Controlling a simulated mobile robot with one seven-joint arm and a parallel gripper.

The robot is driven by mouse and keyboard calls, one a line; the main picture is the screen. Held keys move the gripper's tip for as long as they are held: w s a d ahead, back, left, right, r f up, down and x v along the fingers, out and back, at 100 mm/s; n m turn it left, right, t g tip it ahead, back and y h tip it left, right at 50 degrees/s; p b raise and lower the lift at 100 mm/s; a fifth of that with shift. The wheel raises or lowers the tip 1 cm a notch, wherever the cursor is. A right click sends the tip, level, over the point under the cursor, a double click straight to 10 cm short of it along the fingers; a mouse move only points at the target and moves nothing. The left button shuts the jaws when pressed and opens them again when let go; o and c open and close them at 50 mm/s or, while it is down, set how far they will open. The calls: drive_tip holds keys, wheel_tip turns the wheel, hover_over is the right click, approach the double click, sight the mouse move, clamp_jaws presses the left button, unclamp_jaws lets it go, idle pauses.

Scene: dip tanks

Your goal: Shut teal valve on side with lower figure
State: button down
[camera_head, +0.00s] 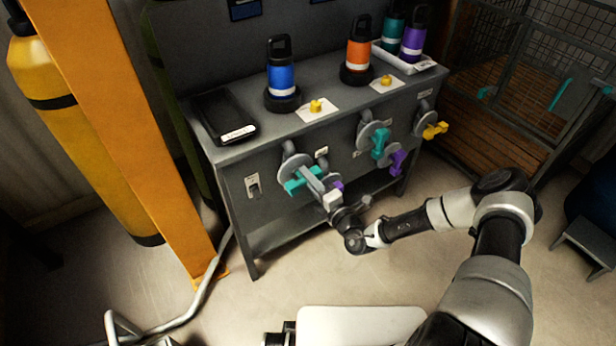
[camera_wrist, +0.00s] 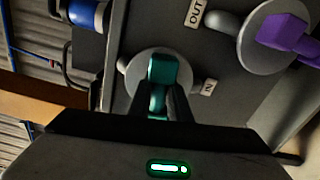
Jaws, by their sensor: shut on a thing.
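A teal valve (camera_head: 295,184) sits on the left part of the grey cabinet's front, on a round grey plate. A second teal valve (camera_head: 379,143) sits further right on the same front. My gripper (camera_head: 317,188) is at the left teal valve. In the wrist view the teal handle (camera_wrist: 162,72) stands between my fingers (camera_wrist: 165,104), which are shut on it. Displays (camera_head: 246,8) on the wall above are cut off at the top edge, and no figures can be read.
A purple valve (camera_wrist: 285,34) is close beside the held one, by a label reading OUT (camera_wrist: 196,12). Another purple valve (camera_head: 397,161) and a yellow valve (camera_head: 435,130) are further right. Blue (camera_head: 281,76) and orange (camera_head: 357,54) bottles stand on top. An orange post (camera_head: 120,120) stands left.

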drive_tip(key=shift+w+d+m, duration=0.15)
drive_tip(key=shift+m, duration=0.75)
drive_tip(key=c, duration=1.6)
unclamp_jaws()
drive_tip(key=shift+f, duration=0.1)
drive_tip(key=shift+c, duration=0.2)
drive_tip(key=p+v, duration=0.2)
drive_tip(key=v, duration=1.5)
drive_tip(key=shift+s, duration=0.25)
drive_tip(key=shift+d, duration=0.15)
